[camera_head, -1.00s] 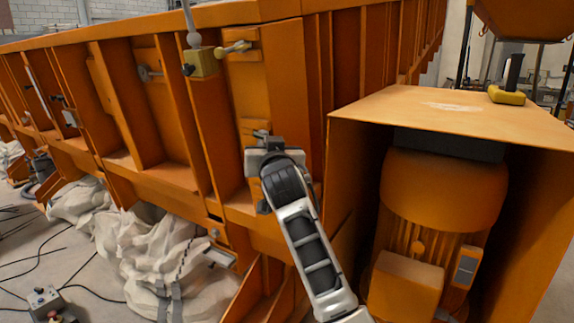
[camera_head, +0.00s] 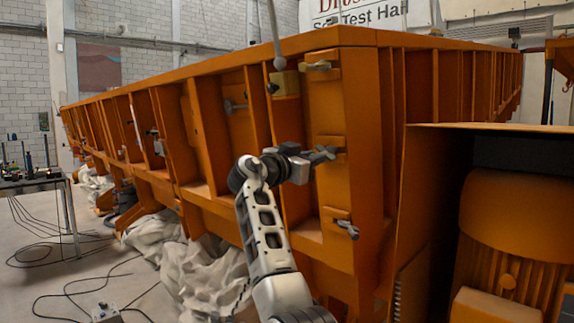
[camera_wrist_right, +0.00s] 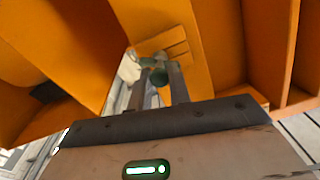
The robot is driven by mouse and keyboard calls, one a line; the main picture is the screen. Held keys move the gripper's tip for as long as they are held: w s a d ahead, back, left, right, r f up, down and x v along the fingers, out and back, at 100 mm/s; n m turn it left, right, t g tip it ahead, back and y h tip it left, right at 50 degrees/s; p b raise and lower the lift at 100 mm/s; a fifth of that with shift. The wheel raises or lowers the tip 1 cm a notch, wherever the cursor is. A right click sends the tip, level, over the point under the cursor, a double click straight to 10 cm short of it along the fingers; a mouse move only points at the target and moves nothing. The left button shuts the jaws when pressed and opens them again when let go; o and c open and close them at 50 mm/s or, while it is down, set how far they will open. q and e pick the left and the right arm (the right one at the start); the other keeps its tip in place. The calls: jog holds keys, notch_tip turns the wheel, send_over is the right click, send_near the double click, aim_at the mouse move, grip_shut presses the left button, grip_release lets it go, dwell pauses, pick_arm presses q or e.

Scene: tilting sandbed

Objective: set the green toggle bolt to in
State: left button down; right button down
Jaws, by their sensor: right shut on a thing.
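The green toggle bolt is a dark green knob (camera_wrist_right: 158,76) between my right fingertips in the right wrist view. My right gripper (camera_head: 324,155) is shut on it, at the middle fitting on the end panel of the orange sandbed (camera_head: 371,170). In the head view the fingers and wrist cover most of this bolt, so I cannot tell its setting. A yellowish bolt (camera_head: 318,66) sits above it on the same panel. A grey-blue bolt (camera_head: 347,229) sits below it. My left gripper is not in view.
An orange motor housing (camera_head: 515,220) stands close on the right. A yellow block (camera_head: 285,83) with a grey rod is left of the top bolt. Pale sacks (camera_head: 205,270) and cables lie on the floor below. A table (camera_head: 30,183) stands far left.

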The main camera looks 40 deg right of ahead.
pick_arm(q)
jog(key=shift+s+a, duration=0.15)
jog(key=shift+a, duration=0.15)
pick_arm(e)
jog(key=shift+d+g, duration=0.15)
jog(key=shift+g, duration=0.25)
jog(key=c, duration=1.3)
grip_release()
jog(key=shift+w, duration=0.1)
pick_arm(q)
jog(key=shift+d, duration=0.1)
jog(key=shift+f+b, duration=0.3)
jog(key=shift+b, duration=0.7)
pick_arm(e)
jog(key=a, duration=0.5)
jog(key=s+a, duration=0.1)
jog(key=a, duration=0.4)
jog(key=s+a+f, duration=0.1)
jog(key=a, duration=0.4)
jog(key=shift+a, duration=0.4)
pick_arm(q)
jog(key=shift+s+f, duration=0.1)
